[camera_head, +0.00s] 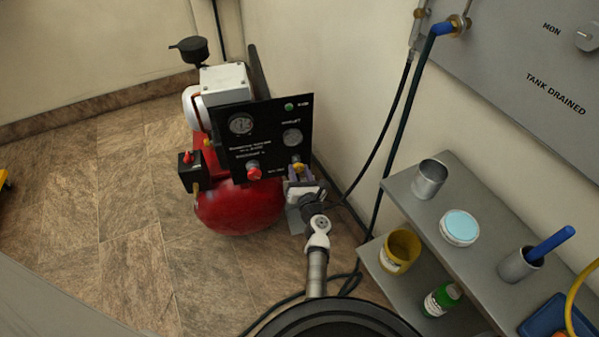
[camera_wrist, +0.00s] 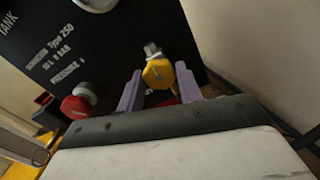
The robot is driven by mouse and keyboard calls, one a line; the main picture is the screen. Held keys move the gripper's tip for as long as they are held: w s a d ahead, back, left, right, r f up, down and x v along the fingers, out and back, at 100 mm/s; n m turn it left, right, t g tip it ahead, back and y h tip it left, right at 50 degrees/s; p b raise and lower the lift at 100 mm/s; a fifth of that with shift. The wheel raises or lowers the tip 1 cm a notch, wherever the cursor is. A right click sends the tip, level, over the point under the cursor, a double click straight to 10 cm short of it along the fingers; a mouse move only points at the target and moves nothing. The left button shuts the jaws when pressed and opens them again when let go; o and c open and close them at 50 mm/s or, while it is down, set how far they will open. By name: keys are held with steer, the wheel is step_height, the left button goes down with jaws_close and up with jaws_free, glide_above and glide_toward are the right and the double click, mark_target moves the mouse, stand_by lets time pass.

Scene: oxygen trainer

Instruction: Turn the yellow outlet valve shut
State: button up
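The yellow outlet valve (camera_head: 297,167) is a small yellow knob low on the right of the black panel (camera_head: 267,140) of the red compressor. In the wrist view the yellow valve (camera_wrist: 158,74) is a faceted knob on a metal stem. My gripper (camera_head: 300,178) is at the panel's lower right. In the wrist view the two purple fingers of my gripper (camera_wrist: 159,88) are apart, one on each side of the yellow knob. A gap shows between the knob and each finger; whether they touch it lower down I cannot tell.
A red knob (camera_head: 254,173) sits left of the valve on the panel; it also shows in the wrist view (camera_wrist: 76,105). The red tank (camera_head: 240,208) is below. A grey shelf (camera_head: 480,255) with cups stands at right. Hoses (camera_head: 375,215) hang along the wall.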

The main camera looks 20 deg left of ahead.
steer(key=o, duration=0.3)
steer(key=shift+o, duration=0.2)
steer(key=v, duration=1.2)
